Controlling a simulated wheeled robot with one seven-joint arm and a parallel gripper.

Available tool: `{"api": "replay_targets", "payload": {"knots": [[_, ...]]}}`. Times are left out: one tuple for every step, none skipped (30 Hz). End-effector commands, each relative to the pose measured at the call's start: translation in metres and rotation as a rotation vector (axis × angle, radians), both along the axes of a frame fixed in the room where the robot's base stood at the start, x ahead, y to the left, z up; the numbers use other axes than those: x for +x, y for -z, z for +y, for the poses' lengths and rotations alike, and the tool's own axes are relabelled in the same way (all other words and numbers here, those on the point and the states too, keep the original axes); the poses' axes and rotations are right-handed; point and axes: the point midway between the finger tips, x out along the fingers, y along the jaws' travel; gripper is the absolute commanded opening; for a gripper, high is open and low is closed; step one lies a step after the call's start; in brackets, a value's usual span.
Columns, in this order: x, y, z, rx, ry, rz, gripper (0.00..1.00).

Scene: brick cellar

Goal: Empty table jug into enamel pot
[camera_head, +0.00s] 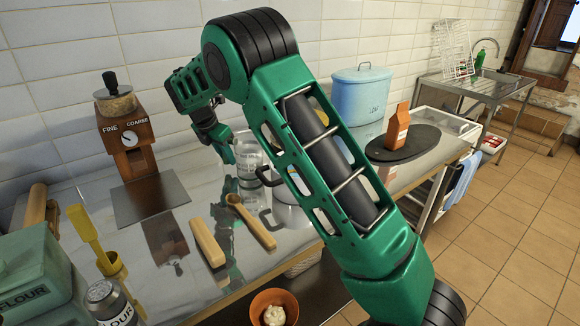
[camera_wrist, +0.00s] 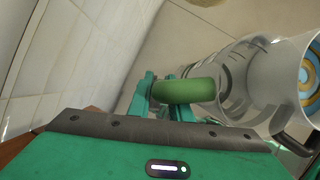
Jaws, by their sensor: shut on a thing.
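My gripper (camera_wrist: 172,95) is shut on the green handle (camera_wrist: 190,92) of a clear jug (camera_wrist: 235,85), seen in the wrist view. In the head view the jug (camera_head: 248,158) stands out beyond my forearm, with dark markings on its clear wall. It looks about upright; whether it touches the counter is unclear. A pale pot (camera_head: 290,212) with a dark handle is close to its right, mostly hidden behind my arm. At the wrist view's right edge a blue and yellow ring shows inside a round opening; I cannot tell what it is. The jug's contents are unclear.
A coffee grinder (camera_head: 128,135) stands left by the tiled wall. A wooden block (camera_head: 207,243) and a wooden spoon (camera_head: 252,222) lie in front of the jug. A blue lidded bin (camera_head: 361,95) and a dark round board (camera_head: 418,142) stand to the right.

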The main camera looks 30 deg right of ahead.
Motion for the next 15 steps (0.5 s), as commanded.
{"api": "replay_targets", "payload": {"knots": [[0.001, 0.001, -0.001, -0.004, 0.001, 0.004, 0.0], [0.001, 0.0, -0.002, -0.007, 0.003, 0.007, 0.0], [0.001, -0.001, -0.003, -0.009, 0.003, 0.011, 0.0], [0.001, -0.003, -0.004, -0.01, 0.004, 0.011, 0.0], [0.001, -0.005, -0.004, -0.011, 0.005, 0.011, 0.0], [0.001, -0.01, -0.004, -0.011, 0.005, 0.011, 0.0], [0.001, -0.014, -0.005, -0.012, 0.006, 0.012, 0.0], [0.001, -0.018, -0.005, -0.012, 0.006, 0.012, 0.0], [0.001, -0.023, -0.005, -0.012, 0.006, 0.012, 0.0], [0.001, -0.027, -0.006, -0.011, 0.006, 0.011, 0.0], [0.001, -0.031, -0.006, -0.012, 0.006, 0.012, 0.0], [0.001, -0.036, -0.006, -0.011, 0.006, 0.012, 0.0], [0.001, -0.039, -0.006, -0.012, 0.006, 0.012, 0.0], [0.001, -0.043, -0.006, -0.012, 0.006, 0.012, 0.0], [0.001, -0.047, -0.006, -0.011, 0.007, 0.013, 0.0]]}}
